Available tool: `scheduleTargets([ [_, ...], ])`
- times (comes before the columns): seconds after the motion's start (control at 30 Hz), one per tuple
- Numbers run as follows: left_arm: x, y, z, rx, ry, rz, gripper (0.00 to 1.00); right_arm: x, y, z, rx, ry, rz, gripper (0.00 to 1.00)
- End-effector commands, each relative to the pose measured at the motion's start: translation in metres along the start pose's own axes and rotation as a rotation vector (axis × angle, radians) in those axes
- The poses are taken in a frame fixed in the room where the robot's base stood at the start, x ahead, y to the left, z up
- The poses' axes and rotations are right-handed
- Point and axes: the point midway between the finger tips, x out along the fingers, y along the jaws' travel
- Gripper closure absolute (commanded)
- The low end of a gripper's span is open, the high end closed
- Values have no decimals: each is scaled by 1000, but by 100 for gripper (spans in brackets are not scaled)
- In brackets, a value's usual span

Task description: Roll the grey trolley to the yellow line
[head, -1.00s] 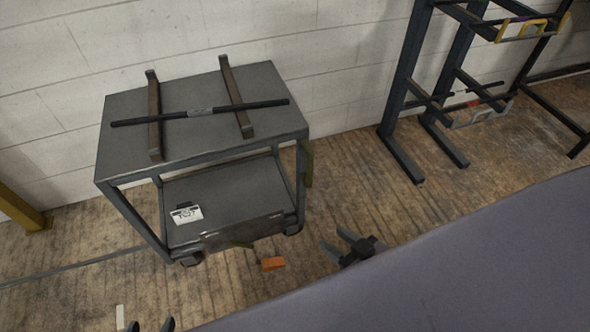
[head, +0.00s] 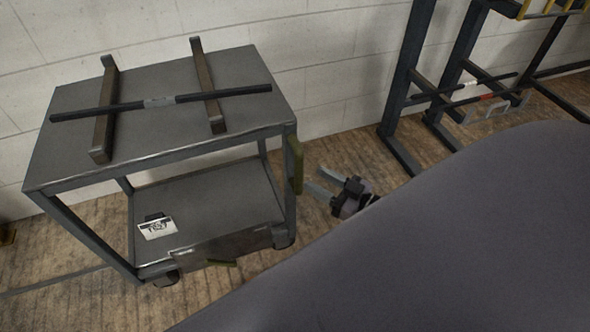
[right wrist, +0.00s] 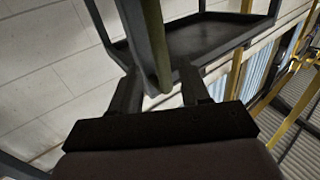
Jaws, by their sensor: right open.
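The grey trolley (head: 85,185) stands on the wooden floor by the white wall, with an upper and a lower shelf. A green upright handle (head: 295,163) is on its right side. My right gripper (head: 314,180) is open, just right of the handle, its fingers pointing at it. In the right wrist view the handle (right wrist: 155,40) runs down between the open fingers (right wrist: 160,78); I cannot tell whether they touch it. My left gripper is not in view. I see no yellow line on the floor.
The trolley's top carries two brown bars (head: 205,85) and a dark rod (head: 100,109) across them. A label card (head: 157,228) is on the lower shelf. Dark rack frames (head: 410,70) stand at the right. My grey body covers the lower right.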

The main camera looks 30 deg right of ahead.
Motion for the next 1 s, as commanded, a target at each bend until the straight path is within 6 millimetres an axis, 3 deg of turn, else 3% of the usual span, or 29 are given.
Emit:
scheduleTargets([
  [0.4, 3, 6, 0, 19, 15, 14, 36, 54, -1, 0, 0, 2, 0, 54],
  [0.87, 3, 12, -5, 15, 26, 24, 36, 65, -1, 0, 0, -2, 0, 54],
  [1.0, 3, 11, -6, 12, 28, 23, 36, 65, -1, 0, 0, -2, 0, 96],
])
